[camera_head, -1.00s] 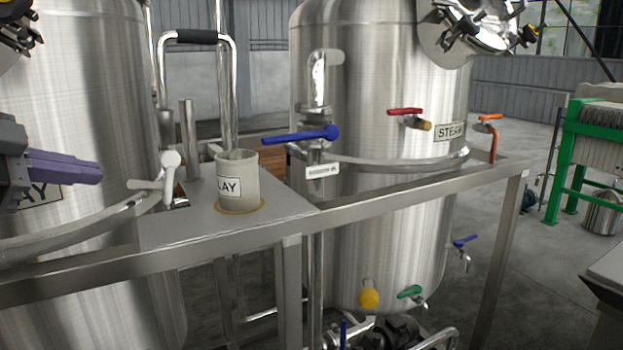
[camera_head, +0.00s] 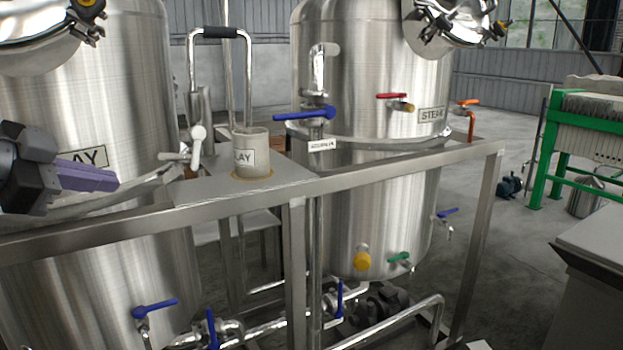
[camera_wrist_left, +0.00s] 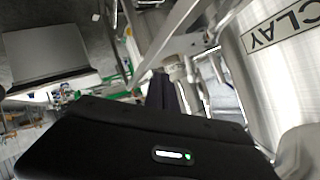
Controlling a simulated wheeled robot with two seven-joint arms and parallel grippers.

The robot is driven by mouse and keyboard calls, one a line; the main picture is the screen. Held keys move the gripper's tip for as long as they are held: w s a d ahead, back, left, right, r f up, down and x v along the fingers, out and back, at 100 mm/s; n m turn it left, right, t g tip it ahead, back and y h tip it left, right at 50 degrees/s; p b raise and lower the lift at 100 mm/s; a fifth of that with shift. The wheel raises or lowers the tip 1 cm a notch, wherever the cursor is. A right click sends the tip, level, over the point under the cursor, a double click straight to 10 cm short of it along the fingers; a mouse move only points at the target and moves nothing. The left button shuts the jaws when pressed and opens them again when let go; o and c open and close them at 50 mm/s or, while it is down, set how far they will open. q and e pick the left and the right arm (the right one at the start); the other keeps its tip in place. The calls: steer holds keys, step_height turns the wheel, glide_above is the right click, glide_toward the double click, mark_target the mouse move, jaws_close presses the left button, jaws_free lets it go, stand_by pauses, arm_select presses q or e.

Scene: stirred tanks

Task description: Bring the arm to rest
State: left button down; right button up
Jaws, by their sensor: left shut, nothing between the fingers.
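My left gripper (camera_head: 88,178) comes in from the left in the head view, with purple fingers shut and nothing between them. It is in front of the left steel tank (camera_head: 70,110), near its label ending in "LAY". In the left wrist view the dark gripper body (camera_wrist_left: 150,145) fills the lower part, and the tank's "CLAY" label (camera_wrist_left: 285,27) shows at the upper right. My right gripper is not in view.
A steel frame rail (camera_head: 240,202) crosses in front of both tanks. A grey labelled cup (camera_head: 252,155) stands on a small shelf, beside a white valve handle (camera_head: 197,145). A blue-handled valve (camera_head: 303,113) is before the right tank (camera_head: 370,200).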

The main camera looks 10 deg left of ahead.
arm_select(q)
steer(key=w+d+f+n+g, duration=0.1)
steer(key=w+d+f+n, duration=0.3)
steer(key=f, duration=0.6)
steer(key=w+d+f+m+g+y, duration=0.1)
steer(key=w+f+g, duration=0.1)
steer(key=w+f, duration=0.6)
steer(key=w+d+f+n+g, duration=0.1)
steer(key=w+d+f+n, duration=0.15)
steer(key=f, duration=0.85)
steer(key=d+f+n+g, duration=0.15)
steer(key=d+f, duration=0.25)
steer(key=f, duration=1)
steer(key=s+d+f+n+g, duration=0.2)
steer(key=s+d+f, duration=0.4)
steer(key=s+f, duration=0.5)
steer(key=s+d+f+n+g, duration=0.2)
steer(key=s+d+f, duration=0.35)
steer(key=f, duration=0.95)
steer(key=s+d+f+n+g, duration=0.1)
steer(key=s+d+f, duration=0.2)
steer(key=s, duration=0.4)
steer(key=s+d+f+n+g, duration=0.1)
steer(key=s+d+f, duration=0.1)
steer(key=s, duration=0.6)
step_height(320, 180, up, 19)
steer(key=p, duration=1.9)
steer(key=shift+s+d+h, duration=0.15)
steer(key=shift+d+h, duration=0.2)
steer(key=shift+h, duration=0.05)
